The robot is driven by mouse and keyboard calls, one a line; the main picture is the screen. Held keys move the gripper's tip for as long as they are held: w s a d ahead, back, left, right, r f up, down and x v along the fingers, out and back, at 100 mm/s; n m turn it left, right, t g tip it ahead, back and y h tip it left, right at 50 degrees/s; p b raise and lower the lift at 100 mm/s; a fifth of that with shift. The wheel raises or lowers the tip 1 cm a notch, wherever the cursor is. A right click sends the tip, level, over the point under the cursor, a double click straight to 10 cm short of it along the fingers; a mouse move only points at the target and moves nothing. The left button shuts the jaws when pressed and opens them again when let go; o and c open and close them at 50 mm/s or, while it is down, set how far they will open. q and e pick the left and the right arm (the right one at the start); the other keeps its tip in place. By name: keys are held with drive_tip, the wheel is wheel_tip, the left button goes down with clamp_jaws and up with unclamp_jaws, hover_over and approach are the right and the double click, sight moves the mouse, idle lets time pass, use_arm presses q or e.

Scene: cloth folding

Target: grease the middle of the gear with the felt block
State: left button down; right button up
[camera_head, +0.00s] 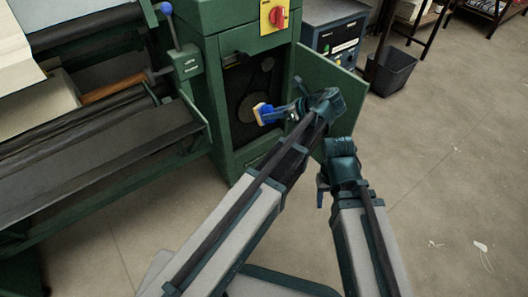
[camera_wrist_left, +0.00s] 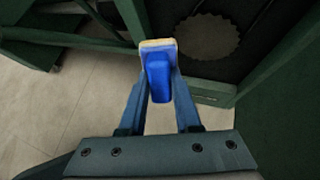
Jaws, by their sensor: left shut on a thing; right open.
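The gear (camera_head: 254,104) is a dull disc inside the dark opening of the green cabinet. My left gripper (camera_head: 277,113) is shut on the felt block (camera_head: 261,115), in front of the opening. In the left wrist view the felt block (camera_wrist_left: 158,44) has a pale felt face pointing away from me and a blue grip between the fingers. I cannot tell whether the felt touches anything. My right gripper (camera_head: 321,190) is open and empty, lower and to the right.
The cabinet's green door (camera_head: 343,88) stands open just right of my left gripper. The cabinet frame (camera_head: 217,110) borders the opening on the left. A red switch (camera_head: 278,16) is above. A dark bin (camera_head: 391,73) stands behind the door.

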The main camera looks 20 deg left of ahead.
use_arm(q)
drive_tip(key=a+f+m+t+y+b, duration=0.1)
drive_tip(key=f+m+t+b, duration=0.1)
drive_tip(key=f+b, duration=0.4)
drive_tip(key=w+a+f+m+t+y+b, duration=0.1)
drive_tip(key=f+t+b, duration=0.4)
drive_tip(key=b, duration=1)
wheel_tip(320, 180, down, 2)
drive_tip(key=shift+a+f+m+y, duration=0.2)
drive_tip(key=shift+a+m+y, duration=0.1)
drive_tip(key=shift+a+m, duration=0.35)
use_arm(e)
wheel_tip(320, 180, down, 24)
drive_tip(key=shift+r, duration=0.25)
use_arm(q)
drive_tip(key=shift+w, duration=0.1)
use_arm(e)
drive_tip(key=shift+a, duration=0.1)
